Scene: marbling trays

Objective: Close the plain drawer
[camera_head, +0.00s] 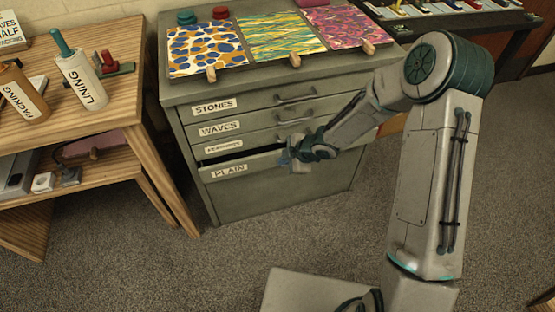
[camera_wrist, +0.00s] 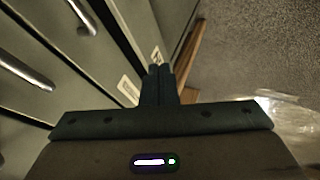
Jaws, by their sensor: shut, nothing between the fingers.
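The plain drawer (camera_head: 265,168) is the lowest labelled drawer of the grey-green cabinet (camera_head: 190,180). It stands slightly out, with a dark gap above its front at the left. Its PLAIN label (camera_head: 229,169) faces forward. My gripper (camera_head: 285,159) is at the upper middle of this drawer's front and hides part of it. In the wrist view my gripper (camera_wrist: 158,72) has its fingers together, with nothing between them. The drawer fronts fill the left of that view. I cannot tell whether the fingertips touch the plain drawer.
The STONES drawer (camera_head: 245,105) and WAVES drawer (camera_head: 250,126) above look closed; their handles stick out. Marbled sheets (camera_head: 283,38) lie on the cabinet top. A wooden table (camera_head: 125,95) with bottles stands close at left.

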